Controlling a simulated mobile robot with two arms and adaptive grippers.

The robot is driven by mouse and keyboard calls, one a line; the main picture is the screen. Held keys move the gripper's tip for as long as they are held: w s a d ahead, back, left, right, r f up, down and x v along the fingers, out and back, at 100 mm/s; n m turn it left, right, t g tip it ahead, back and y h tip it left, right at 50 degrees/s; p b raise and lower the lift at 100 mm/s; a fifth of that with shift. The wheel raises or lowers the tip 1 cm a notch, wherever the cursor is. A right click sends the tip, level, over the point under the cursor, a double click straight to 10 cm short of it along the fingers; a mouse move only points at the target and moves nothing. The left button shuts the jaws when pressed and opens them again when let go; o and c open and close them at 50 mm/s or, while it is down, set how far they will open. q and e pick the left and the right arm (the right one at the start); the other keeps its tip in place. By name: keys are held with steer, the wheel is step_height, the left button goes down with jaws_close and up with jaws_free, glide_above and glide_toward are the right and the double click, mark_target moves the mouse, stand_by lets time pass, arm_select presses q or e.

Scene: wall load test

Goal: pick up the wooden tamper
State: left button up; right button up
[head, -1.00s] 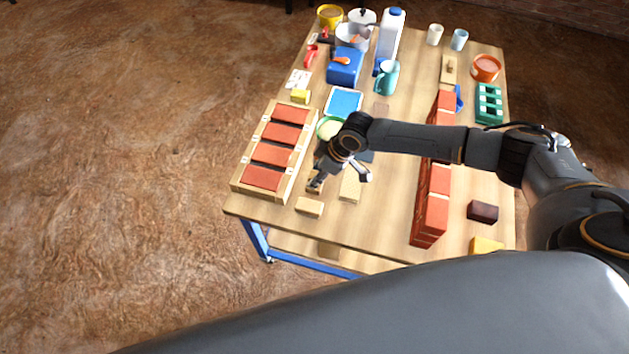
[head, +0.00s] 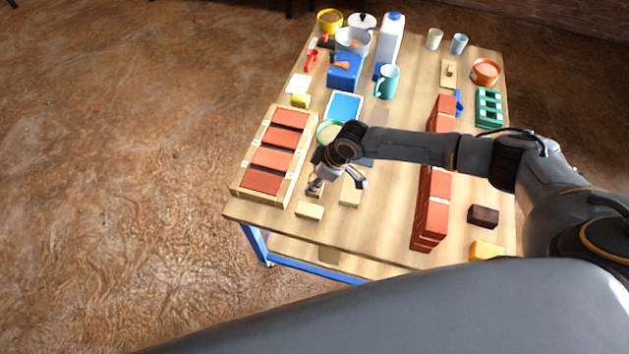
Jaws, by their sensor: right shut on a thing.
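My right gripper (head: 317,185) reaches down over the table's near left part, close to the crate of red bricks. It is shut on a small wooden piece (head: 315,194), seemingly the wooden tamper, mostly hidden by the fingers. I cannot tell whether it is clear of the tabletop. A pale wooden block (head: 309,211) lies just in front of the gripper, and another (head: 350,191) lies to its right. My left gripper is not in view.
The wooden crate (head: 241,190) stands left of the gripper. A red brick wall (head: 433,205) stands to the right, under my right forearm. A green-rimmed bowl (head: 322,131) and a blue tray (head: 345,106) are behind. The table's near edge (head: 300,236) is close.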

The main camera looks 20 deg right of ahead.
steer(key=shift+r, duration=0.5)
steer(key=s+d+r, duration=0.6)
steer(key=s+r, duration=0.5)
steer(key=s, duration=0.1)
steer(key=shift+s+r, duration=0.35)
steer(key=shift+r, duration=0.05)
